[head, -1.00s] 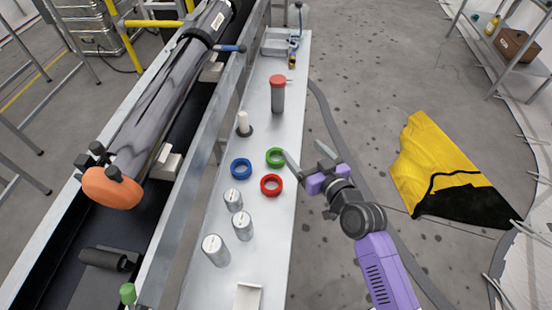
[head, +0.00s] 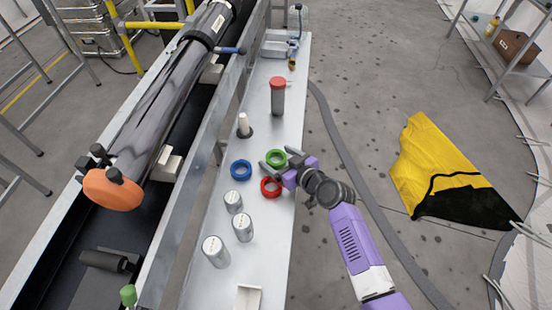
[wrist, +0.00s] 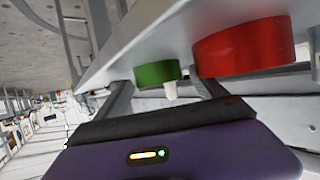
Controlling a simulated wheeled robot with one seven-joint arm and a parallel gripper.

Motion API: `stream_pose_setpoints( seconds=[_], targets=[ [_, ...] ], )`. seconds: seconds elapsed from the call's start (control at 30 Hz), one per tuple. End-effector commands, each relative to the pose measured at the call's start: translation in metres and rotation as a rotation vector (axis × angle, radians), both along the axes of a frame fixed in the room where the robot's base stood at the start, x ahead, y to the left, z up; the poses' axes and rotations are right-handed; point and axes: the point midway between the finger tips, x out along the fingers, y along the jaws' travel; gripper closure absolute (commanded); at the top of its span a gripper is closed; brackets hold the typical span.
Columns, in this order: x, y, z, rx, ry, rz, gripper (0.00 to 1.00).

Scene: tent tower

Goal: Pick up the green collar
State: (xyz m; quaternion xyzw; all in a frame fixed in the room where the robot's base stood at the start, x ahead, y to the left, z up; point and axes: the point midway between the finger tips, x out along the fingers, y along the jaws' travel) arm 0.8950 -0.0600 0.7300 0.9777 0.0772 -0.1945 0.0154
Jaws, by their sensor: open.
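The green collar (head: 276,158) is a ring lying on the narrow grey bench (head: 262,120). The red collar (head: 271,187) lies just below it and the blue collar (head: 241,170) to its lower left. My gripper (head: 278,160) is open at the green collar, its purple body to the right over the bench edge. In the wrist view the green collar (wrist: 157,73) shows beyond and between my gripper's two fingers (wrist: 165,95), with the red collar (wrist: 245,48) close by on the right. I cannot tell whether either finger touches the green collar.
A white peg on a dark base (head: 243,125) stands up-left of the collars. A red-capped grey cylinder (head: 277,97) stands farther up the bench. Several silver cylinders (head: 242,227) stand below. Bare bench lies between the collars and the red-capped cylinder.

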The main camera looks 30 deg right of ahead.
Motion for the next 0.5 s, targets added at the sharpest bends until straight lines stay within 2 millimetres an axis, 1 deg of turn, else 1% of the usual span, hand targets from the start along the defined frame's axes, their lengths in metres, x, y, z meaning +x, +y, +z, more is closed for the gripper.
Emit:
stream_pose_setpoints(
  seconds=[0.03,0.13,0.37,0.4,0.47,0.5],
  targets=[
    [0.0054,0.0011,-0.0018,0.001,-0.001,0.001,0.19],
    [0.0104,0.0019,-0.0043,0.0,0.0,0.0,0.19],
    [0.0112,0.0019,-0.0049,0.0,0.0,0.0,0.19],
    [0.0112,0.0018,-0.0049,0.0,0.0,0.0,0.23],
    [0.0111,0.0018,-0.0049,0.0,0.0,0.0,0.35],
    [0.0111,0.0017,-0.0049,0.0,0.0,-0.001,0.43]
  ],
)
